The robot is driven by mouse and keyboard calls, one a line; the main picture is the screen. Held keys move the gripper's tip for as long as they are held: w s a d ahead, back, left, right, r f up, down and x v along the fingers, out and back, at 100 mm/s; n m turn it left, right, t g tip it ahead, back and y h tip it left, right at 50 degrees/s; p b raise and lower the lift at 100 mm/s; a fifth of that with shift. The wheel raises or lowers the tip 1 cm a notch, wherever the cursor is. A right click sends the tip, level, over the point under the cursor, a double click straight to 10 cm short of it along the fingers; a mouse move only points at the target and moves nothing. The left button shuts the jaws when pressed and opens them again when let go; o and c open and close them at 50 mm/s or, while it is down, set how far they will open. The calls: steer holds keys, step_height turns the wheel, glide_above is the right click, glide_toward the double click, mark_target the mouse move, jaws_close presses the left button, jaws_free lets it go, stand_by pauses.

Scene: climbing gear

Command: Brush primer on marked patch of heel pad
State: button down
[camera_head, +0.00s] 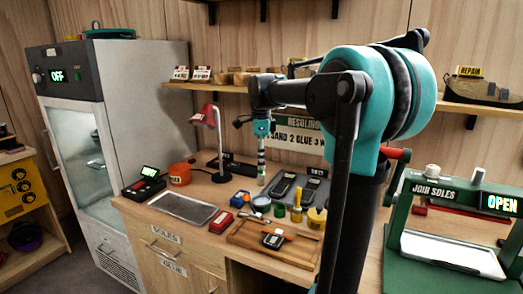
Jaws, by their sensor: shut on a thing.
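My gripper (261,138) hangs over the back of the workbench, left of the sign. It is shut on a slim, upright pale item (261,168), which may be the brush; its lower end is close to the bench top. A small dark piece with a light patch (272,240), perhaps the heel pad, lies on a wooden board (250,241) at the front. My gripper is behind and above it, well apart.
A red lamp (207,117), an orange pot (180,174) and a grey mat (184,208) are on the left. Dark soles (284,184) lie near the held item. A green press (456,222) marked OPEN stands right. My arm hides part of the bench.

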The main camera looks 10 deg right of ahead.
mark_target(261, 173)
steer(key=shift+f, duration=2.95)
steer(key=shift+f, duration=0.6)
steer(key=shift+r, duration=3.55)
